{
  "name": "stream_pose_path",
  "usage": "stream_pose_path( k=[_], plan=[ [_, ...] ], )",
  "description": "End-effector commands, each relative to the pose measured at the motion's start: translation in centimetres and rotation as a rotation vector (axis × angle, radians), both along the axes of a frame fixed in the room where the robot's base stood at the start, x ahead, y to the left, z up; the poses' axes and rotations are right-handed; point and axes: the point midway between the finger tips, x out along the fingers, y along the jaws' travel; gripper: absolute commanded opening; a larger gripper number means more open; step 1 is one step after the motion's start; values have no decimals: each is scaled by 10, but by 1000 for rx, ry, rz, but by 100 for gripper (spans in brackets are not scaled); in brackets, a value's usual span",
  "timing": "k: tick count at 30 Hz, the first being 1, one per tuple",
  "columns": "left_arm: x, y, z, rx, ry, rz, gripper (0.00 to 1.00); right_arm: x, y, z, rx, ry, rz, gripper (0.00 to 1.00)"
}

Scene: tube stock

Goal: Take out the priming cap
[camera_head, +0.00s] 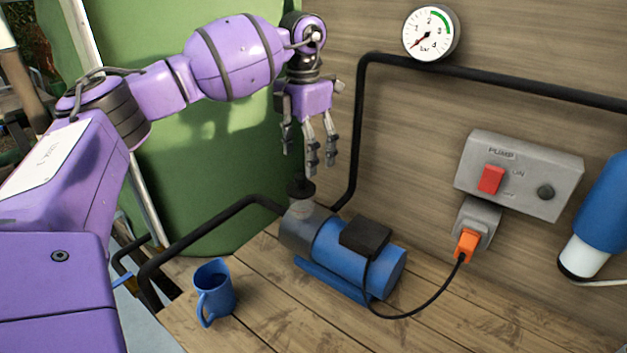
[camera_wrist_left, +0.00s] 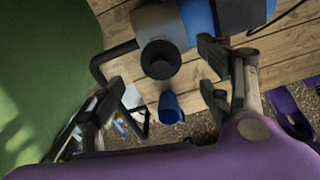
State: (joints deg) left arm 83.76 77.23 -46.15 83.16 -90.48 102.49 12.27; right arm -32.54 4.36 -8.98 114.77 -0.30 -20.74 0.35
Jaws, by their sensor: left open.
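The blue pump (camera_head: 355,255) sits on the wooden bench, with a grey front housing. The black priming cap (camera_head: 301,188) stands upright on top of that housing. In the left wrist view the cap (camera_wrist_left: 160,59) is a dark round shape, ahead of and between the spread fingers. My left gripper (camera_head: 311,160) points down above the cap, open and empty, with a small apparent gap between its fingertips and the cap. My right gripper is in neither view.
A blue mug (camera_head: 214,292) stands on the bench left of the pump. Black pipes (camera_head: 215,228) run to the pump and up the wall. A pump switch box (camera_head: 520,175), orange plug (camera_head: 467,245) and pressure gauge (camera_head: 431,33) are on the wall. A green tank (camera_head: 205,150) stands behind my arm.

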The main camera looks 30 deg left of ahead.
Motion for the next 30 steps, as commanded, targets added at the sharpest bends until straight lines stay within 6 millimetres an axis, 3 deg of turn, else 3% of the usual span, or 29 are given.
stream_pose_path(
  k=[16,25,30],
  plan=[
    [1,6,-67,-1,-1,-1,71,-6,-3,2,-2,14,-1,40],
    [2,6,-73,-2,-1,-1,71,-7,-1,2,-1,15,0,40],
    [2,6,-73,-2,-1,-1,50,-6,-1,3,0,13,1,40]
  ],
)
